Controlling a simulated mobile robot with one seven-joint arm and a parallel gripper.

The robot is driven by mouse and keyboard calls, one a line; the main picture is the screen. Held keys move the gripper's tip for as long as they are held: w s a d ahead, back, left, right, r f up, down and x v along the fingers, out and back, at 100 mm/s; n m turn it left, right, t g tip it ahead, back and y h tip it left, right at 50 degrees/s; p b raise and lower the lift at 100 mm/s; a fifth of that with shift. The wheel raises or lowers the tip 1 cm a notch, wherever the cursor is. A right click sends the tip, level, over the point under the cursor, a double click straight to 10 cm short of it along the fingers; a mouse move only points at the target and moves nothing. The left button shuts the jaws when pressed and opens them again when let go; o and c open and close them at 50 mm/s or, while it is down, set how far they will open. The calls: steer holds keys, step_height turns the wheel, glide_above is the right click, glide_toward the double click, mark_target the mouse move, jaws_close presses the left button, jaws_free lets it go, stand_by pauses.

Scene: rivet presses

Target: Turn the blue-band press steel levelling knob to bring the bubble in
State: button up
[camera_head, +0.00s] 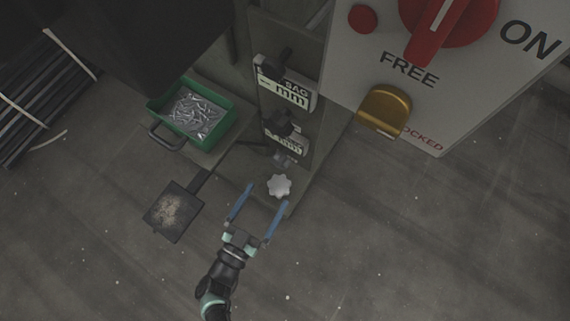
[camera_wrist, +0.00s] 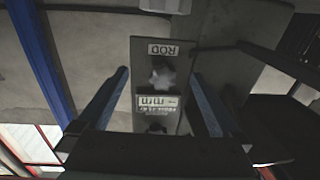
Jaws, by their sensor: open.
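A pale grey star-shaped knob (camera_head: 279,185) sits low on the front of a grey press body (camera_head: 327,150). The wrist view shows a light knob (camera_wrist: 163,76) on a panel between a ROD label and an mm label. My gripper (camera_head: 267,194) is open, with its two blue fingers pointing at the knob from below in the head view. In the wrist view my fingers (camera_wrist: 160,75) lie on either side of the knob, apart from it. I cannot tell how far in front of it they are. No bubble or blue band can be made out.
A panel (camera_head: 345,60) with a red rotary switch (camera_head: 440,18) and a brass lever (camera_head: 385,108) hangs at upper right. Dark knobs sit beside the mm labels (camera_head: 285,90). A green tray (camera_head: 218,132) of rivets and a dark square plate (camera_head: 173,211) are left. Floor at lower right is clear.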

mark_target(274, 194)
step_height(274, 194, down, 8)
steer(key=b, duration=0.6)
steer(key=shift+r, duration=0.1)
steer(key=b+x, duration=0.1)
steer(key=x, duration=0.6)
steer(key=shift+w+d+r+b, duration=0.1)
steer(key=shift+w+r+b, duration=0.1)
steer(key=shift+b, duration=0.2)
steer(key=c, duration=1.3)
